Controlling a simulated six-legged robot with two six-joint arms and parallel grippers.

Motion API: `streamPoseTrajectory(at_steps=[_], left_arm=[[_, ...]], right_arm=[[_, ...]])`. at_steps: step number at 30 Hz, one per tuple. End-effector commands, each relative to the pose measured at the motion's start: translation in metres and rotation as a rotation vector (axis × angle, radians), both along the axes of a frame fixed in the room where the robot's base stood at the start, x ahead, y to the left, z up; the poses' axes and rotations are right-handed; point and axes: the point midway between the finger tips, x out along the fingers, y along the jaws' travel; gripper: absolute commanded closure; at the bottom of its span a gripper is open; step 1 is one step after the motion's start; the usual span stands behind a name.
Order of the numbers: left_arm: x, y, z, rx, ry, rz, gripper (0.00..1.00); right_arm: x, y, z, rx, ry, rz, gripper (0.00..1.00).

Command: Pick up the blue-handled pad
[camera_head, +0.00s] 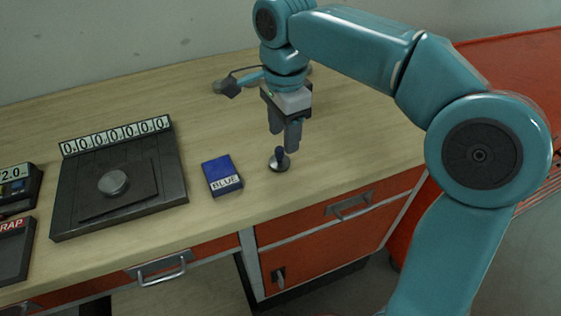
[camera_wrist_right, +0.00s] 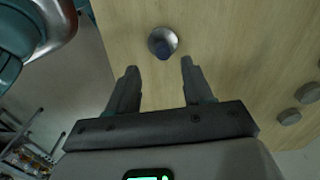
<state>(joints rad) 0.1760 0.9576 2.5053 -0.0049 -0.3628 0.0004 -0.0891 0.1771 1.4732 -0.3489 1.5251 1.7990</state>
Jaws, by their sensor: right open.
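The blue-handled pad (camera_head: 280,160) stands upright on the wooden bench near its front edge, a round metal disc with a short dark blue handle. It also shows in the right wrist view (camera_wrist_right: 163,43), ahead of the fingertips and between their lines. My right gripper (camera_head: 285,140) points down just above the pad in the head view, its fingers apart and empty. In the right wrist view its two dark fingers (camera_wrist_right: 159,68) are spread, with bare bench between them. My left gripper is not in view.
A blue box labelled BLUE (camera_head: 221,176) lies left of the pad. A black scale-like device (camera_head: 120,180) with a number display and a round metal piece (camera_head: 113,183) is further left. Small grey discs (camera_wrist_right: 308,93) sit on the bench. Red drawers (camera_head: 330,222) are below.

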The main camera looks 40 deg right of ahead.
Motion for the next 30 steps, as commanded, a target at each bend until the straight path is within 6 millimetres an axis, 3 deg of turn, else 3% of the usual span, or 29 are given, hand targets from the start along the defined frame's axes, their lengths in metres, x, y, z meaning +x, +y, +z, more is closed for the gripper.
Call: streamPoseTrajectory(at_steps=[10, 19, 20, 24, 30], left_arm=[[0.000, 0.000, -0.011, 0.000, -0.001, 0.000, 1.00], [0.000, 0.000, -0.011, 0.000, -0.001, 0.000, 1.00], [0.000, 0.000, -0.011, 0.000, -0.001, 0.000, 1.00], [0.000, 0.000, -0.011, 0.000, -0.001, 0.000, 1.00], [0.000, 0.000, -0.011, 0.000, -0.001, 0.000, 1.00]], right_arm=[[0.003, 0.005, -0.048, 0.000, 0.003, 0.001, 0.49], [0.004, 0.005, -0.054, 0.000, 0.001, 0.001, 0.49], [0.004, 0.005, -0.054, 0.000, 0.001, 0.001, 0.53], [0.004, 0.005, -0.054, 0.000, 0.001, 0.001, 0.98], [0.004, 0.005, -0.054, 0.000, 0.001, 0.001, 1.00]])
